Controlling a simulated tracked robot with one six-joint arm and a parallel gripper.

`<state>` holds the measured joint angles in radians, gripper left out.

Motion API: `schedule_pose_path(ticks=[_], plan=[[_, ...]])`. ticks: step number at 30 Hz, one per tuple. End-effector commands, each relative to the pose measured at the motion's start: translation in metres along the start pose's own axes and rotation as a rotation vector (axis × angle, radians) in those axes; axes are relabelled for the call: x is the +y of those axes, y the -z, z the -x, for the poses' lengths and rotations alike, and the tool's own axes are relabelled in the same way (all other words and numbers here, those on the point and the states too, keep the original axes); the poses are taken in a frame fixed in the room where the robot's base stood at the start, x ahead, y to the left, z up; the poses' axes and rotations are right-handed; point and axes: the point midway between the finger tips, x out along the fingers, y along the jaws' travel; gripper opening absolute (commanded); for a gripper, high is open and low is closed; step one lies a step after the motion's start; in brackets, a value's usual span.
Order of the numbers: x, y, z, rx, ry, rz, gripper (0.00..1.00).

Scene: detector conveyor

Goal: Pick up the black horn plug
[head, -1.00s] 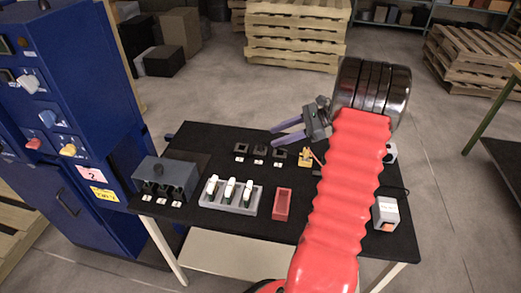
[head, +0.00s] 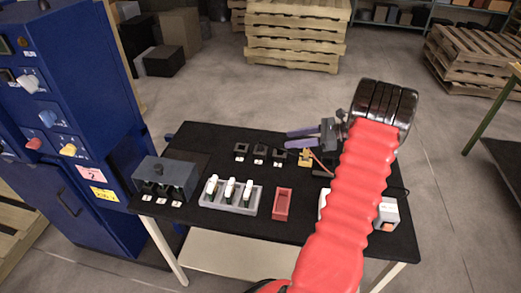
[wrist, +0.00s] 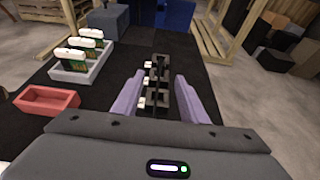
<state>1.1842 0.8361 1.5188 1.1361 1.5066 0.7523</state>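Three small black blocks with square openings stand in a row at the middle of the black table, at left (head: 241,149), centre (head: 260,152) and right (head: 279,154), each with a white label. I cannot read which is the horn plug. My gripper (head: 288,139) has two purple fingers, open and empty. In the head view it appears just above the right block. In the wrist view the black blocks (wrist: 156,98) line up between and beyond the parted fingers (wrist: 160,90). No contact is visible; the gripper's height is hard to judge.
A yellow part (head: 305,158) lies right of the blocks, near my arm. A grey tray (head: 252,207) with several white-and-green pieces and a red tray (head: 282,204) are in front. A grey-blue box (head: 165,176) stands at left, a white device (head: 387,213) at right.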

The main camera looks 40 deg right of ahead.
Motion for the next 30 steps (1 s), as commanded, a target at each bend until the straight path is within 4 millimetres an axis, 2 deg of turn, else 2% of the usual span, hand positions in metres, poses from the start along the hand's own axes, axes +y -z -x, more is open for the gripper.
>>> schedule_pose_path(ticks=[6,12,25,30], plan=[[0.001,0.000,-0.035,0.000,-0.002,-0.001,0.39],[0.000,0.001,-0.059,0.000,-0.001,-0.002,0.39],[0.000,0.001,-0.065,0.000,0.000,-0.001,0.39],[-0.002,0.002,-0.079,0.001,-0.001,-0.001,0.39]])
